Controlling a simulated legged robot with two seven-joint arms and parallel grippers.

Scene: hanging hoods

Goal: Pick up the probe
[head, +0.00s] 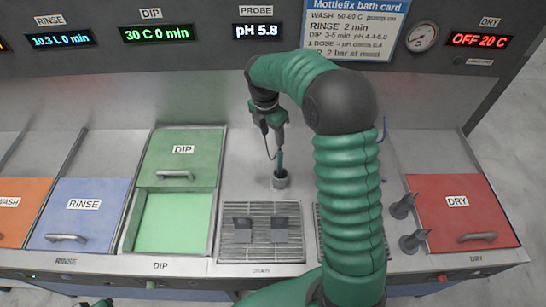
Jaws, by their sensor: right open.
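My right gripper (268,119) hangs above and slightly left of the probe, pointing down, open and empty. A thin dark line runs from near the gripper down toward the probe; I cannot tell whether it is a cable. The gripper looks apart from the rod. Only a small green and dark piece of my left arm shows at the bottom left edge; its jaws are out of view.
A drain grate (262,252) with two dark grey blocks lies in front of the cup. The DIP bath (172,223) is partly open at left, with the RINSE lid (85,212) beyond it. Dark pegs (413,241) and the red DRY lid (460,212) are at right.

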